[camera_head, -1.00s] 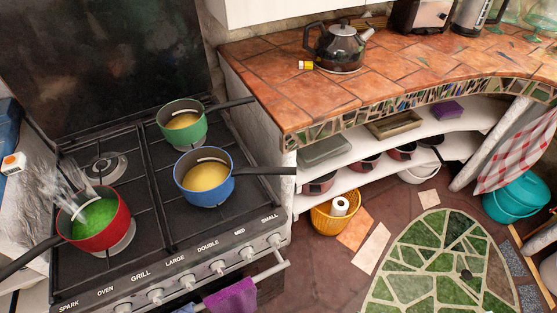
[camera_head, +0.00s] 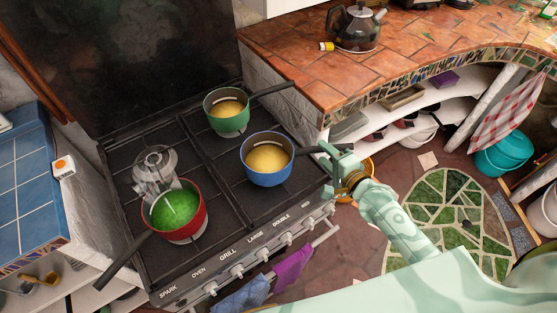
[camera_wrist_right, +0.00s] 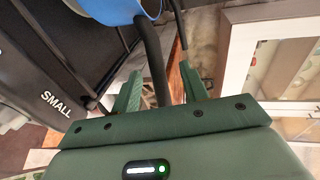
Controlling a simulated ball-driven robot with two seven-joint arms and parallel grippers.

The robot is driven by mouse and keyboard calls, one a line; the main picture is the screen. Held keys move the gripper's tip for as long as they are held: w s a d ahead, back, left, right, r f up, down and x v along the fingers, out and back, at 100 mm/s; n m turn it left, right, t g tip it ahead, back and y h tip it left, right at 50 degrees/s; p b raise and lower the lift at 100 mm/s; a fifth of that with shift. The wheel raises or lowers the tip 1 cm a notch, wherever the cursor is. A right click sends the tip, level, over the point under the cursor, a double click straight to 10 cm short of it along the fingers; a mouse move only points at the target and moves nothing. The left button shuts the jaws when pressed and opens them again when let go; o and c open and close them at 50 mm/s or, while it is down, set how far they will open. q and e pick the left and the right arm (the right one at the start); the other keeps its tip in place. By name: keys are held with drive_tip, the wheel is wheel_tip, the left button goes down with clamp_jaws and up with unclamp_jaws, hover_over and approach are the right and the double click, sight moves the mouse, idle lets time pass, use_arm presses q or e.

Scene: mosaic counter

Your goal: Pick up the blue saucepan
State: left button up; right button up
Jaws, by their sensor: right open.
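The blue saucepan (camera_head: 267,178) with yellow contents stands upright on the right front part of the stove, its black handle pointing right. My right gripper (camera_head: 332,158) is at the end of that handle. In the right wrist view the blue saucepan (camera_wrist_right: 105,10) shows at the top edge, and its black handle (camera_wrist_right: 153,58) runs down between the two green fingers of my right gripper (camera_wrist_right: 162,88). The fingers are open, with gaps beside the handle. My left gripper is not in view.
A green saucepan (camera_head: 230,122) stands behind the blue one, its handle pointing right. A red saucepan (camera_head: 187,234) with green contents stands at front left beside a clear, splash-like shape (camera_head: 155,170). A kettle (camera_head: 353,28) sits on the tiled counter (camera_head: 420,45). Towels hang from the oven rail.

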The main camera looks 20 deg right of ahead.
drive_tip(key=shift+w+a+f, duration=0.2)
drive_tip(key=shift+w+a, duration=0.05)
drive_tip(key=shift+w, duration=0.4)
drive_tip(key=b+x, duration=0.1)
drive_tip(key=x, duration=0.3)
drive_tip(key=shift+w+f+b, duration=0.15)
drive_tip(key=shift+f+b, duration=0.05)
drive_tip(key=shift+b, duration=0.15)
drive_tip(key=shift+c, duration=1.2)
clamp_jaws()
drive_tip(key=shift+r, duration=0.1)
